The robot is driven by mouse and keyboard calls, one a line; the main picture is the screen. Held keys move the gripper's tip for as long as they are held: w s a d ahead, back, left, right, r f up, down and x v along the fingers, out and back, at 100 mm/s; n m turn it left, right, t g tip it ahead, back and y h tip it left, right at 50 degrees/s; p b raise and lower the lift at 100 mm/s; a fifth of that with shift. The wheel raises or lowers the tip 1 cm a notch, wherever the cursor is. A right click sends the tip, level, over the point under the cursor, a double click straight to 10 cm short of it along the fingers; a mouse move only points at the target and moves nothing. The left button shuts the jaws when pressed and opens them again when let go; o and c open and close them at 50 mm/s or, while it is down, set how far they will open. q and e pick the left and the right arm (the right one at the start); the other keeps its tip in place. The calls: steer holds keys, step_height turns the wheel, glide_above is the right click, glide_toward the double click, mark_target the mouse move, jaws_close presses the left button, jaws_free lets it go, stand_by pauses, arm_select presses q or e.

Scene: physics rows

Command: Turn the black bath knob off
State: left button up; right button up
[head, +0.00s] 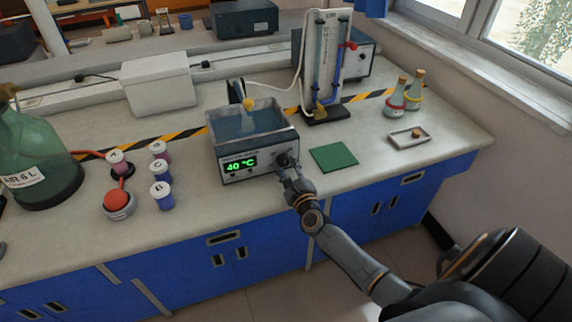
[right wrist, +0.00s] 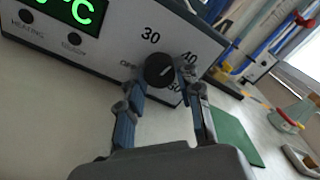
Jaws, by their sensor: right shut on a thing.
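The water bath (head: 250,140) is a metal box with an open basin on the bench, and its green display (head: 240,165) reads 40 °C. Its black knob (right wrist: 159,70) is on the right of the front panel, with OFF, 30, 40 and 50 marked around it. My right gripper (head: 285,168) reaches the knob from the front. In the right wrist view its two fingers stand on either side of the knob, shut on it. A faint pointer line shows on the knob, but its exact setting is hard to read. My left gripper is not in view.
A green mat (head: 334,157) lies right of the bath, with a small tray (head: 410,138) and bottles (head: 395,98) beyond. Several capped jars (head: 161,193) and a red-topped round device (head: 118,204) stand to the left. A tube stand (head: 328,112) rises behind.

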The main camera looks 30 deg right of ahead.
steer(key=n+p, duration=0.2)
steer(key=n, duration=0.5)
steer(key=shift+r, duration=0.1)
steer(key=n, duration=0.4)
steer(key=shift+p, duration=0.4)
steer(key=n+p, duration=0.1)
steer(key=n, duration=0.3)
steer(key=shift+n, duration=0.3)
steer(key=n+p, duration=0.1)
steer(key=n, duration=0.4)
steer(key=shift+a, duration=0.1)
steer(key=n, duration=0.6)
steer(key=shift+p, duration=0.4)
steer(key=o, duration=1.1)
steer(key=shift+o, duration=0.2)
